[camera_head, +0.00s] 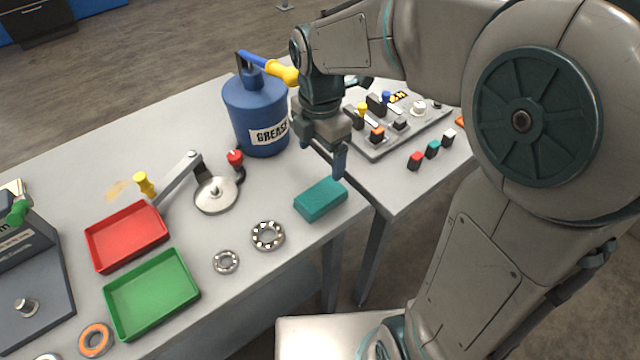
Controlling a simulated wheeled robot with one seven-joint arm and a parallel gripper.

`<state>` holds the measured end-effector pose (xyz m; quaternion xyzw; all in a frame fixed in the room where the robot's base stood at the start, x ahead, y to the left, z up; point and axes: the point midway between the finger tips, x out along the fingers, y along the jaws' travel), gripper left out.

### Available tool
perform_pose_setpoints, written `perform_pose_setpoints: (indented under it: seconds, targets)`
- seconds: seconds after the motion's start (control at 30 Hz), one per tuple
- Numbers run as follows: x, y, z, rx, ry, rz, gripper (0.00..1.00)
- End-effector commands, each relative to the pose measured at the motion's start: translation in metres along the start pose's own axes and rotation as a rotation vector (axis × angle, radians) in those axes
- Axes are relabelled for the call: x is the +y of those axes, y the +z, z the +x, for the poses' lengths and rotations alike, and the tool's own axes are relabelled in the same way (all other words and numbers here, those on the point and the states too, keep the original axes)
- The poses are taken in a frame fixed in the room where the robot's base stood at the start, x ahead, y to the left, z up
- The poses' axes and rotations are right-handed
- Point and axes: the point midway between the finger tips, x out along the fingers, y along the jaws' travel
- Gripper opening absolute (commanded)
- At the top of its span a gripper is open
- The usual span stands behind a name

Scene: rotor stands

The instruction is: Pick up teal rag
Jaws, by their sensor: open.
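The teal rag (321,198) is a folded block shape lying flat near the front right edge of the grey table. My gripper (325,160) points down just above and behind the rag. One dark blue-grey finger shows, its tip close to the rag's back right edge. I cannot tell whether the visible fingertip touches the rag.
A blue grease can (256,110) stands behind the gripper. Two bearings (267,236) (226,262) lie left of the rag. Red (127,236) and green (152,293) trays sit further left. A panel with knobs (395,125) is on the right table.

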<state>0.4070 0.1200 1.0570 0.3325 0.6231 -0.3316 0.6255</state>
Motion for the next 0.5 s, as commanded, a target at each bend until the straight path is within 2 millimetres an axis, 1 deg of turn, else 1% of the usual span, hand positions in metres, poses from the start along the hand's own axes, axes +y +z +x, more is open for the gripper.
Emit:
perform_pose_setpoints:
  seconds: [0.07,0.13,0.4,0.5]
  targets:
    - [0.002,-0.001,0.004,0.003,-0.005,-0.03,0.84]
    - [0.002,-0.001,0.014,0.004,-0.008,-0.04,0.84]
    - [0.002,-0.001,0.066,0.004,-0.008,-0.039,0.84]
    - [0.002,-0.001,0.079,0.004,-0.007,-0.039,0.84]
